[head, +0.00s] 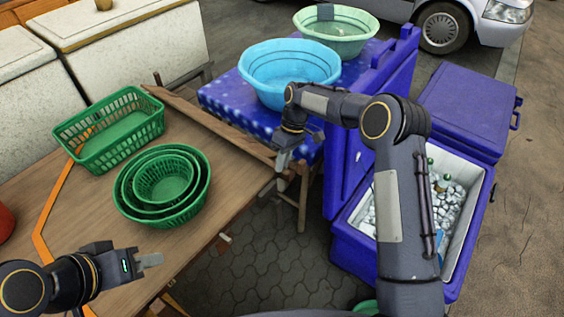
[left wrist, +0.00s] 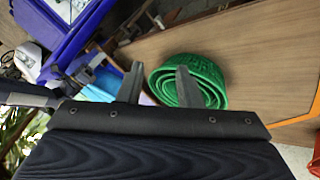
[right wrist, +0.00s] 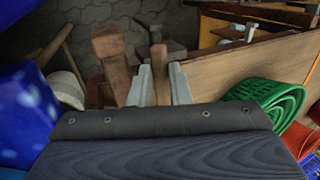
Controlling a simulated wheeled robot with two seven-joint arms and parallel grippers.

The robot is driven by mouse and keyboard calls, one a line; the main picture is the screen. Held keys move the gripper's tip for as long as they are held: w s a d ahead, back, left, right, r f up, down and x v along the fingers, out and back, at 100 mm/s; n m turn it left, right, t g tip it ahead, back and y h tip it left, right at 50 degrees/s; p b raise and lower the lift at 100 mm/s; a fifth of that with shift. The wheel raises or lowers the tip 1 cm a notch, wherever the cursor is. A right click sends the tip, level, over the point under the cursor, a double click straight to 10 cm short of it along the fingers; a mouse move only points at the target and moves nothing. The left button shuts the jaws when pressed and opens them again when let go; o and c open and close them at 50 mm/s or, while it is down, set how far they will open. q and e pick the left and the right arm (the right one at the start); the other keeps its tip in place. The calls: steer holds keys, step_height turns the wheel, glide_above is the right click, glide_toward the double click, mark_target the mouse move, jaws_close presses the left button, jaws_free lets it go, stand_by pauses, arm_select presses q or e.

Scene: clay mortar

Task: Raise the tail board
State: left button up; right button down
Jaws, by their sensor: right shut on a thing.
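A long, narrow brown board (head: 215,128) runs along the far right edge of the wooden bed (head: 225,185) in the head view. I take it to be the tail board; how far it is tilted is hard to tell. My right gripper (head: 284,160) is at its near end. In the right wrist view, my right gripper (right wrist: 159,85) is shut on a slim wooden piece (right wrist: 158,62), which appears to belong to the board. My left gripper (head: 150,261) is over the near part of the bed. Its fingers stand apart and empty in the left wrist view (left wrist: 158,85).
A green basket (head: 112,140) and nested green bowls (head: 125,190) sit on the bed. Beyond the board, a blue-covered table (head: 225,105) holds a light blue basin (head: 290,62) and a pale green one (head: 340,45). An open blue cooler (head: 350,245) stands to the right.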

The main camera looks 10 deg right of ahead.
arm_select(q)
steer(key=shift+c, duration=0.3)
steer(key=shift+c, duration=1.2)
steer(key=shift+w+f+n, duration=0.15)
steer(key=shift+w+n, duration=0.15)
steer(key=shift+w, duration=0.05)
steer(key=shift+c, duration=1.2)
steer(key=w+f+n, duration=0.1)
steer(key=w, duration=0.1)
steer(key=w+f+n, duration=0.1)
steer(key=w, duration=0.1)
steer(key=w+f+n+y, duration=0.1)
steer(key=w+f+n, duration=0.1)
steer(key=w, duration=0.1)
steer(key=shift+w+d, duration=0.1)
jaws_close()
steer(key=w+d+f+n+h, duration=0.4)
steer(key=w+d+f+n, duration=0.55)
steer(key=f, duration=0.25)
steer(key=w+d+f+n+t+h, duration=0.2)
steer(key=w+d+f+n+t, duration=0.1)
steer(key=w+d+n, duration=0.8)
steer(key=shift+w+d+f+t+h, duration=0.2)
steer(key=shift+w+d+t+h, duration=0.25)
steer(key=shift+d, duration=2.05)
